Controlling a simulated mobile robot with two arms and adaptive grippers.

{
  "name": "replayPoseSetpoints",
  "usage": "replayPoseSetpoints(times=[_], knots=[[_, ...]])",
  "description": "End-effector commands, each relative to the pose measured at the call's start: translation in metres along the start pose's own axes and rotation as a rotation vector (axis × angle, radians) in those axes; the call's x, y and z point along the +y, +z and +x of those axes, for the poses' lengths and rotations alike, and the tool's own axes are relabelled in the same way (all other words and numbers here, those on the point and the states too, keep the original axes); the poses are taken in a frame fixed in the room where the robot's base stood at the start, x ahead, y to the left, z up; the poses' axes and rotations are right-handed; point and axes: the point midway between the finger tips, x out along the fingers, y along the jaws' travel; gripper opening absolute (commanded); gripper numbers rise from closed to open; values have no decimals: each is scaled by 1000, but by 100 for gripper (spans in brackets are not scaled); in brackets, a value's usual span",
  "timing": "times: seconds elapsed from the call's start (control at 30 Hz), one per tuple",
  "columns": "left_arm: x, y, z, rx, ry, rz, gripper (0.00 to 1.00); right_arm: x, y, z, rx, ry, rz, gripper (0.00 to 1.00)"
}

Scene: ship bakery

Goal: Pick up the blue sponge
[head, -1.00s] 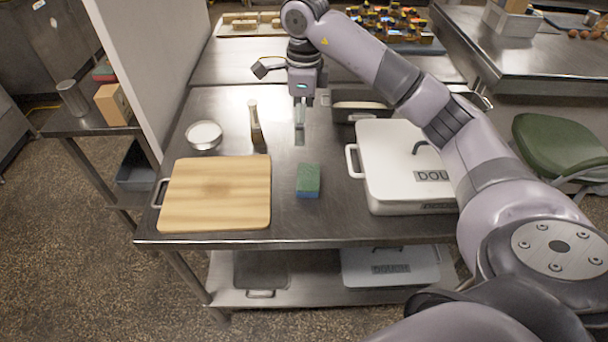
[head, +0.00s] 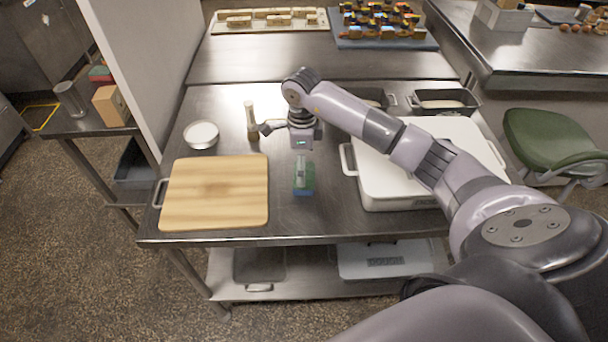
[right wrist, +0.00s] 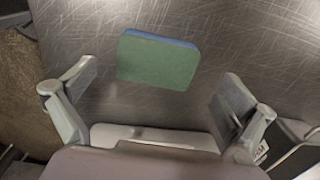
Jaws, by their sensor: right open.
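The blue sponge (head: 304,188) lies on the steel table, to the right of the wooden board. It has a green upper face over a blue body. In the right wrist view the sponge (right wrist: 158,60) lies flat ahead of the fingertips, green face toward the camera. My right gripper (head: 301,176) is above the sponge and partly covers it in the head view. In the right wrist view the right gripper (right wrist: 165,82) is open and empty, its fingers spread wider than the sponge. My left gripper is not in view.
A wooden cutting board (head: 214,192) lies left of the sponge. A white lidded dough box (head: 385,190) stands to the right. A white bowl (head: 201,134) and a bottle (head: 251,120) stand behind. Bare steel lies in front of the sponge.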

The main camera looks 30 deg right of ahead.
Motion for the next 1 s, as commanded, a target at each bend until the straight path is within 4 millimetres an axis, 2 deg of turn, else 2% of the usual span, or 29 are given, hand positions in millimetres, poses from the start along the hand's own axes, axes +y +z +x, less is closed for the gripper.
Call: replayPoseSetpoints(times=[0.03, 0.1, 0.23, 0.53, 1.0], knots=[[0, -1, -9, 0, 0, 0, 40, 3, -3, 4, 3, 6, 1, 100], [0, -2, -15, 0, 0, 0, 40, 4, -5, 14, 2, 6, 2, 100], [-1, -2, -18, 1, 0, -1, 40, 3, -4, 32, 1, 3, 2, 100], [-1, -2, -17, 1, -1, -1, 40, 3, -4, 39, 0, 0, 0, 100], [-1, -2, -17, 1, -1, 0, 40, 3, -4, 38, 0, 0, 1, 70]])
